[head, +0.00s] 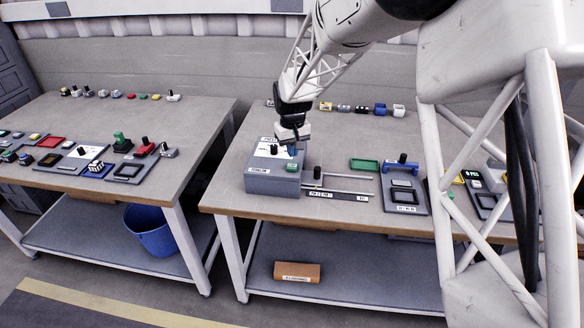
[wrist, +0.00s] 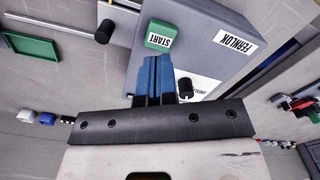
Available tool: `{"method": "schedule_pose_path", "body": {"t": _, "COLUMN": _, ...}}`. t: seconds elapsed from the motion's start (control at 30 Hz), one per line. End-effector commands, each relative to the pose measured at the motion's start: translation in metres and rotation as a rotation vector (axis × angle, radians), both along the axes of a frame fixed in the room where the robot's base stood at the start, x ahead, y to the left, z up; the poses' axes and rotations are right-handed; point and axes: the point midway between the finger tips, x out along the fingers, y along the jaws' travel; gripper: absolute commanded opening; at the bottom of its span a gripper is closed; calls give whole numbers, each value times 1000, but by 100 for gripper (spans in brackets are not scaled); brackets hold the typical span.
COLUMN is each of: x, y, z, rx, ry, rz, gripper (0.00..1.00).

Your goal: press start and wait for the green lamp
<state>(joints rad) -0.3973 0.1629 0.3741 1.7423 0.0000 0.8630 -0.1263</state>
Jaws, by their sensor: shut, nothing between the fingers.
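A grey-blue box (head: 270,182) stands on the right bench. It carries a green START button (head: 292,167), which also shows in the wrist view (wrist: 161,35). A black knob (wrist: 185,88) is on the same box. My gripper (head: 292,151) is over the box, its blue fingers closed together with nothing between them. In the wrist view the fingertips (wrist: 154,60) are right beside the START button's near edge; I cannot tell whether they touch it. I can make out no lit green lamp in either view.
A rail with a black knob (head: 318,173) lies right of the box. A green tray (head: 364,164) and a dark panel (head: 405,196) are further right. Small parts line the bench's back edge. A second bench (head: 185,120) stands left, across a gap.

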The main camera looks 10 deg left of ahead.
Motion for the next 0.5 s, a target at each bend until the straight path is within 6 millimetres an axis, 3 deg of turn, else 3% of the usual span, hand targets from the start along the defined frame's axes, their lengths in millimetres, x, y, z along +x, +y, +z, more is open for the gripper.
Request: {"method": "schedule_pose_path", "body": {"t": 0.5, "x": 0, "y": 0, "z": 25, "rx": 1, "ry": -1, "rz": 0, "gripper": 0}}
